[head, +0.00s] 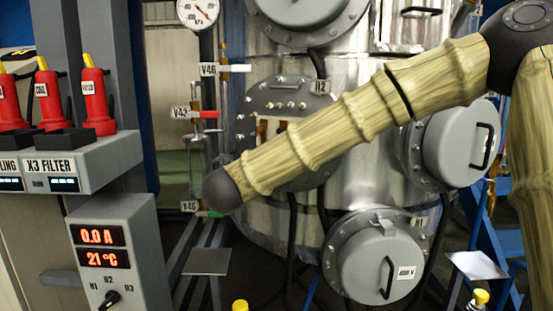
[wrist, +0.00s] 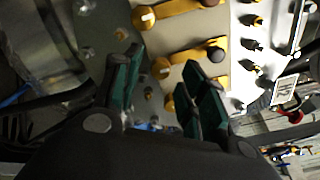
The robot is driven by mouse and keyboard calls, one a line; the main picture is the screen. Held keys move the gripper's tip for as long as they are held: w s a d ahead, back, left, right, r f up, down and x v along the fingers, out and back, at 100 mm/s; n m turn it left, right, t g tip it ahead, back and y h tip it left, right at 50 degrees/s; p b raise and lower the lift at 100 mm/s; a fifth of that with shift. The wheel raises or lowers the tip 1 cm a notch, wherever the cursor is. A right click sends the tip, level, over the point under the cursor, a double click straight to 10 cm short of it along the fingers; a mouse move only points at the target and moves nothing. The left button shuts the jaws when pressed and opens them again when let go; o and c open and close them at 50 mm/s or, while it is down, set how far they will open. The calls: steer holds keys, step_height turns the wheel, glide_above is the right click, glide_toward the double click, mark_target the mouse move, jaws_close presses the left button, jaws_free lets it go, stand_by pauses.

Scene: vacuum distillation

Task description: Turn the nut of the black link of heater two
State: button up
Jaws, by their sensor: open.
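Heater two's round grey flange (head: 262,97), labelled H2, stands on the metal vessel in the head view, with small brass-coloured parts on its face. My arm crosses its lower part and hides some of it. In the wrist view my gripper (wrist: 165,78) is open, its dark green finger pads apart. Yellow-brown links (wrist: 178,62) with rounded ends and a dark knob-like end (wrist: 216,53) lie on the grey plate beyond the fingertips. One lies partly between the fingers. I cannot tell a black link or its nut clearly, nor whether a finger touches anything.
Heater H1's grey cover (head: 375,268) is below, and another grey cover (head: 455,145) is at right. Thin valve piping (head: 197,110) stands left of the flange. A control box (head: 120,250) is at lower left. Small black parts (wrist: 252,45) line a pale panel in the wrist view.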

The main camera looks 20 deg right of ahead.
steer(key=v, duration=1)
steer(key=shift+s+a, duration=0.1)
steer(key=shift+a, duration=0.05)
